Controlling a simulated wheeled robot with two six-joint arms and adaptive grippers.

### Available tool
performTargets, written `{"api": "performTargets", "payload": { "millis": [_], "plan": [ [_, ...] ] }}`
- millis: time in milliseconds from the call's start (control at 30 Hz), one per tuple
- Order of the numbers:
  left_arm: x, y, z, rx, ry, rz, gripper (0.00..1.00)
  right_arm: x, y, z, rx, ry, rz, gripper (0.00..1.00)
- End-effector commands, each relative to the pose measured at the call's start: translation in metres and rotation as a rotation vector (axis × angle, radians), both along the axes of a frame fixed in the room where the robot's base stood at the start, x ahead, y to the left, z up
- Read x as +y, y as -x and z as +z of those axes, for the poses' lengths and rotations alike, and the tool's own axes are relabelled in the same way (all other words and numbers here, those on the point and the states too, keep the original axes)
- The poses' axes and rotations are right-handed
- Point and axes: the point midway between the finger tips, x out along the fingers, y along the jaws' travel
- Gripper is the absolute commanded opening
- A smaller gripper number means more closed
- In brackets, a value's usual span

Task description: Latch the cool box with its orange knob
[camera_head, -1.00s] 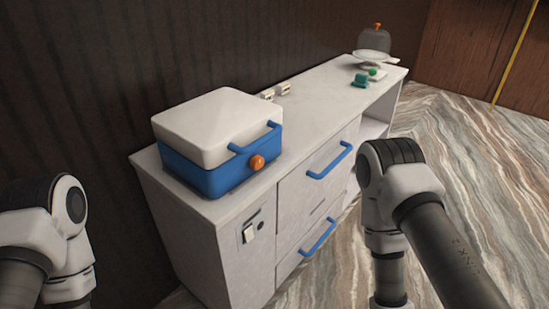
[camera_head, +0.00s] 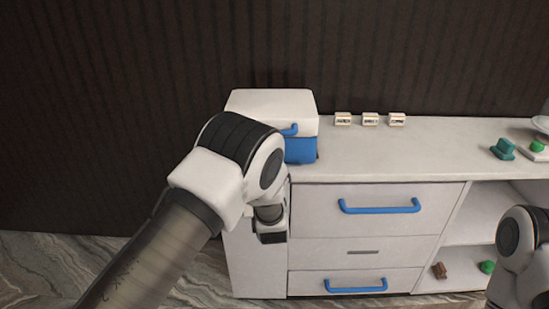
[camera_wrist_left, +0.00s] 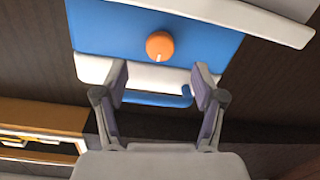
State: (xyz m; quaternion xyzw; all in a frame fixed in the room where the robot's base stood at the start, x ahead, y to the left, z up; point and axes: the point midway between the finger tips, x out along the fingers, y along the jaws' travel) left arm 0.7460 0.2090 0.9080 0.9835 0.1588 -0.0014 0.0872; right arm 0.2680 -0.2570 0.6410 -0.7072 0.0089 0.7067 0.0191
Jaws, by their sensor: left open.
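The cool box has a white lid (camera_head: 272,103) resting on a blue body (camera_head: 301,150), at the left end of the counter. My left arm covers much of its front in the head view, and the orange knob is hidden there. In the left wrist view, which shows the box upside down, the orange knob (camera_wrist_left: 160,45) stands on the blue front (camera_wrist_left: 105,32). The blue handle (camera_wrist_left: 183,98) shows by the white lid edge. My left gripper (camera_wrist_left: 160,78) is open and empty, with its fingers pointing toward the box front and the knob just past the tips. My right gripper is out of view.
The counter top (camera_head: 400,150) is mostly clear right of the box. Several small labelled blocks (camera_head: 370,119) stand along its back. A teal object (camera_head: 503,149) lies farther right. Blue drawer handles (camera_head: 380,207) stick out of the counter front.

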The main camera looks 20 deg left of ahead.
Motion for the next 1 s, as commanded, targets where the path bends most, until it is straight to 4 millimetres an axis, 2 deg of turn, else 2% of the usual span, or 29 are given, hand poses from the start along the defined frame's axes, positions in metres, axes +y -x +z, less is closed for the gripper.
{"api": "performTargets", "payload": {
  "millis": [33,100,433,567,767,867,933,1000],
  "plan": [
    [-0.002,-0.006,0.010,-0.032,0.005,0.004,0.70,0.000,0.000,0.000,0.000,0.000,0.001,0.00],
    [-0.001,-0.014,0.014,-0.046,0.009,0.010,0.70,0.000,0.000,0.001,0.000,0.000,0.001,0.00],
    [0.019,-0.069,0.013,-0.041,0.007,0.008,0.70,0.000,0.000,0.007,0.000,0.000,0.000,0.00],
    [0.022,-0.079,0.013,-0.039,0.007,0.008,0.70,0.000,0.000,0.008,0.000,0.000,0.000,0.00],
    [0.022,-0.079,0.012,-0.037,0.006,0.007,0.70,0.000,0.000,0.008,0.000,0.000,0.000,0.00],
    [0.022,-0.079,0.012,-0.037,0.006,0.006,0.38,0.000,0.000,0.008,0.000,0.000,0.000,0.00],
    [0.022,-0.079,0.012,-0.037,0.006,0.006,0.13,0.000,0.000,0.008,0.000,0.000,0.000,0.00],
    [0.022,-0.079,0.012,-0.037,0.006,0.006,0.10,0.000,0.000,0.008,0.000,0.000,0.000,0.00]
  ]
}}
